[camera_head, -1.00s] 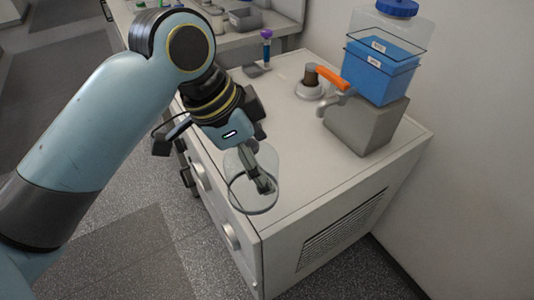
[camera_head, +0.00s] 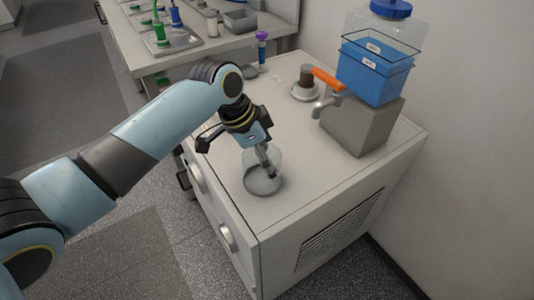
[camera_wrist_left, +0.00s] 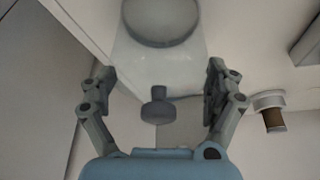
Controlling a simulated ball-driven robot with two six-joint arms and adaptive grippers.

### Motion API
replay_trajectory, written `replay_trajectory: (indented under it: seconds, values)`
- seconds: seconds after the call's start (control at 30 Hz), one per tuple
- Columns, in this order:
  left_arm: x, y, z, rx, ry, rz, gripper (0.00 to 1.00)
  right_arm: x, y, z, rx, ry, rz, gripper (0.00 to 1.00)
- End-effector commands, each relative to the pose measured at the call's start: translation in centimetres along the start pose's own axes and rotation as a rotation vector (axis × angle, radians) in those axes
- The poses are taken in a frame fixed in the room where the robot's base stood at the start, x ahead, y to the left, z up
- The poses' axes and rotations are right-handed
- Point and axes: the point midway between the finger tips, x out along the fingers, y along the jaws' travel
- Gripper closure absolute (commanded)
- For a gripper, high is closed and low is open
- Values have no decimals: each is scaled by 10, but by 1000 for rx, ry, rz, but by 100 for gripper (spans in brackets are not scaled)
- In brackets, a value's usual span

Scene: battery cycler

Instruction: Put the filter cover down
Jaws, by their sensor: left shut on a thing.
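The filter cover is a clear, see-through cup-like piece (camera_head: 262,184) with a round rim, near the front left corner of the white cabinet top (camera_head: 310,180). My left gripper (camera_head: 268,163) is shut on it from above. In the left wrist view, the cover (camera_wrist_left: 160,65) lies between the two fingers of my left gripper (camera_wrist_left: 160,82). A dark knob (camera_wrist_left: 158,106) shows there between the fingers. I cannot tell whether the rim touches the cabinet top. My right gripper is out of view.
A blue tank (camera_head: 376,72) stands on a grey block (camera_head: 362,125) at the back right. A purple-capped tube (camera_head: 262,50) stands at the back. The middle of the top is clear.

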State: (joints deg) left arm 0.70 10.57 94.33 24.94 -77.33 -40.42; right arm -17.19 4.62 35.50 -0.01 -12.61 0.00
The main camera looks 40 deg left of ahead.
Motion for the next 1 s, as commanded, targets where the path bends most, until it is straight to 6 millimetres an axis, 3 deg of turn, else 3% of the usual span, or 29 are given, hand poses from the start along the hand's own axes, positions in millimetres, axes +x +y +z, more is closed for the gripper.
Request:
replay_trajectory:
  seconds: [0.2, 0.23, 0.3, 0.7, 0.83, 1.0]
  values:
    - [0, 0, 0, 0, 0, 0, 62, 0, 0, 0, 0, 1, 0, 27]
    - [1, 0, 0, 0, 0, 0, 9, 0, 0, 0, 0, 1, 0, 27]
    - [0, 0, 0, 0, 0, 0, 0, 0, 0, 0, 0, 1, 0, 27]
    - [-5, 0, 0, 1, 1, -2, 0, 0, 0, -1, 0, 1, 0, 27]
    - [-24, -1, 0, 1, 1, -3, 0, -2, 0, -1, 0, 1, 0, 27]
    - [-63, -1, 0, 4, 0, -5, 0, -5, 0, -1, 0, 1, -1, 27]
